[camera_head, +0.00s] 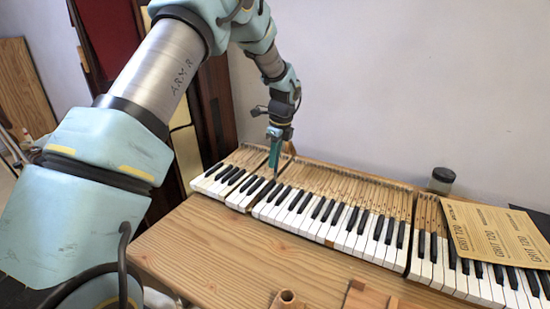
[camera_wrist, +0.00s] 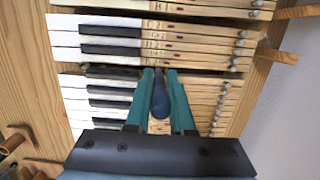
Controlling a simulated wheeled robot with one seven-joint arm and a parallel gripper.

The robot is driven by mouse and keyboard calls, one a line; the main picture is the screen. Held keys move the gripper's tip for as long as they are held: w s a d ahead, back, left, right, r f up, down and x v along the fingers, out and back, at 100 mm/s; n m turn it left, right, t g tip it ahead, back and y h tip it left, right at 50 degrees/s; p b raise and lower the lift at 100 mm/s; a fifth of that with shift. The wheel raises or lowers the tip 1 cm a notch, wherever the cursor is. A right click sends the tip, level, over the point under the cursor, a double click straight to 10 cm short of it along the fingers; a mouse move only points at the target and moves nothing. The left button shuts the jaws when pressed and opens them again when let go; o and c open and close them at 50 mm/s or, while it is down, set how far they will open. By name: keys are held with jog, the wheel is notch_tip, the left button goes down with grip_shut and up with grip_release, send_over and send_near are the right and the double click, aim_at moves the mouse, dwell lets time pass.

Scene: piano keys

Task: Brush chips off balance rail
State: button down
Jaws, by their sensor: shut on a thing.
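My gripper (camera_head: 276,154) points down over the left part of the keyboard, near the back of the black keys. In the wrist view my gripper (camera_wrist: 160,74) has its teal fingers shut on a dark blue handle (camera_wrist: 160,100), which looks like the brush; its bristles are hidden. The piano keys (camera_head: 335,205) lie in sections on the bench, white and black fronts with bare wood behind. A dark gap (camera_wrist: 105,71) between two sections runs just ahead of the fingertips. I cannot make out the balance rail or chips clearly.
A sheet of grit 120 sandpaper (camera_head: 490,235) lies over the right keys. A small jar (camera_head: 441,181) stands behind them. Wooden pieces (camera_head: 370,297) sit at the front edge of the bench (camera_head: 220,250). The bench in front of the left keys is clear.

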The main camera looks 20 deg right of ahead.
jog(key=shift+s+a+r, duration=0.1)
jog(key=shift+s+a, duration=0.1)
jog(key=shift+w+d+p, duration=0.35)
jog(key=shift+d, duration=0.05)
jog(key=shift+s+a+f, duration=0.2)
jog(key=shift+s+a, duration=0.1)
jog(key=shift+a, duration=0.1)
jog(key=shift+w+d+r+p, duration=0.1)
jog(key=shift+w+d+p, duration=0.15)
jog(key=shift+p, duration=0.1)
jog(key=shift+s, duration=0.15)
jog(key=shift+a, duration=0.15)
jog(key=shift+p, duration=0.35)
